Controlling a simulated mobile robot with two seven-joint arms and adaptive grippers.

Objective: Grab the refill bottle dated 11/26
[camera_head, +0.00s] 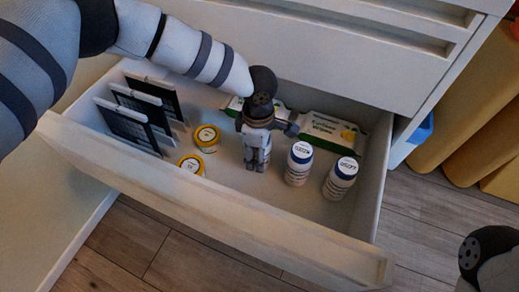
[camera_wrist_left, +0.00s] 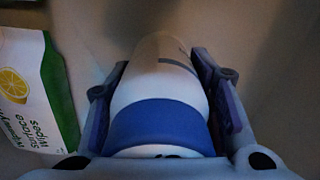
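My left gripper (camera_head: 256,166) points down into the open drawer. In the left wrist view its fingers (camera_wrist_left: 165,85) lie close along both sides of a white bottle with a blue band at its top (camera_wrist_left: 160,122), and it looks shut on it. The gripper mostly hides this bottle in the head view, and no date on it can be read. Two more white bottles with blue sides to their caps stand upright to the right: a nearer-left one (camera_head: 298,165) and a right one (camera_head: 340,180). Their cap print is too small to read.
The drawer (camera_head: 210,205) also holds two yellow-lidded jars (camera_head: 207,138) (camera_head: 191,165), dark upright panels (camera_head: 135,115) at the left, and green-white wipes packs (camera_head: 330,130) along the back. The cabinet front (camera_head: 300,50) rises behind. Tan rolls (camera_head: 470,120) stand at the right.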

